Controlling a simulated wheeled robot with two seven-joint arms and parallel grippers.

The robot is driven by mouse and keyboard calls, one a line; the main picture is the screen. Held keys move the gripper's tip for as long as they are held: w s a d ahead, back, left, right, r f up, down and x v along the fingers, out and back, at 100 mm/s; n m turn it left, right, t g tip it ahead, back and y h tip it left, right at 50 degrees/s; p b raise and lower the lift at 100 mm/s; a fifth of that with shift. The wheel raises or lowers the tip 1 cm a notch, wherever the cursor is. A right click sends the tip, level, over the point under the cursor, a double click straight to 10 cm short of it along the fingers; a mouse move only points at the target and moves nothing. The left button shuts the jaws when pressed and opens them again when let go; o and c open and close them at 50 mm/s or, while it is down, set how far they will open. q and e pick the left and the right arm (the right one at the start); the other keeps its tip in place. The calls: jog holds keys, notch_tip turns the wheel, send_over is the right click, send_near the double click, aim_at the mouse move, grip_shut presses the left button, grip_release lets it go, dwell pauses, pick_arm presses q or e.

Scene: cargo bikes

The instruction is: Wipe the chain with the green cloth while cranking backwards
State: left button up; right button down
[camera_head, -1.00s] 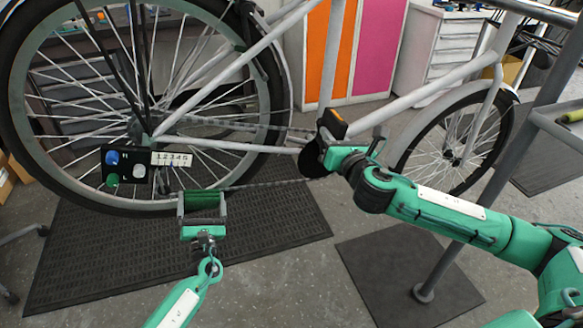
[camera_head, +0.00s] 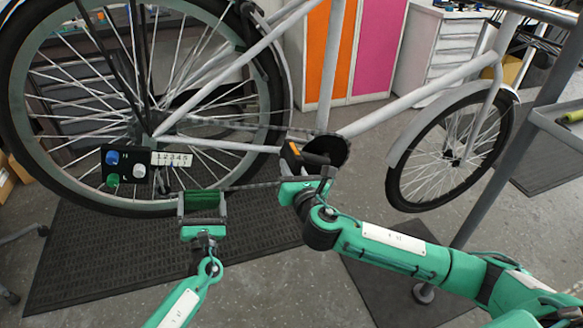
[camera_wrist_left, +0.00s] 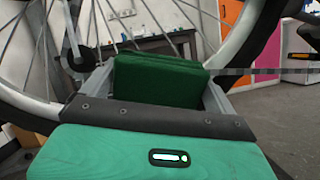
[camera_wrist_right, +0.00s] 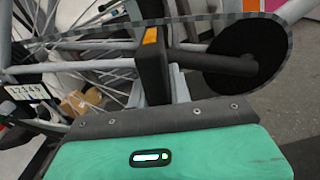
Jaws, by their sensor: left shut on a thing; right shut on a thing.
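My right gripper (camera_head: 303,178) is shut on the pedal (camera_head: 290,156) with the orange reflector, left of the dark chainring (camera_head: 335,150). In the right wrist view the pedal (camera_wrist_right: 152,65) sits between the fingers, with the crank arm (camera_wrist_right: 225,64) reaching right to the chainring.
The bike's rear wheel (camera_head: 140,100) fills the left side. A small panel (camera_head: 127,168) with coloured knobs and a strip of digits hangs near the hub. A grey stand post (camera_head: 500,170) is at right. Dark mats (camera_head: 100,265) lie on the floor.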

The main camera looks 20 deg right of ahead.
pick_arm(q)
jog(key=shift+r, duration=0.1)
jog(key=s, duration=0.7)
dwell(0.6)
pick_arm(e)
jog(key=c, duration=1.2)
grip_release()
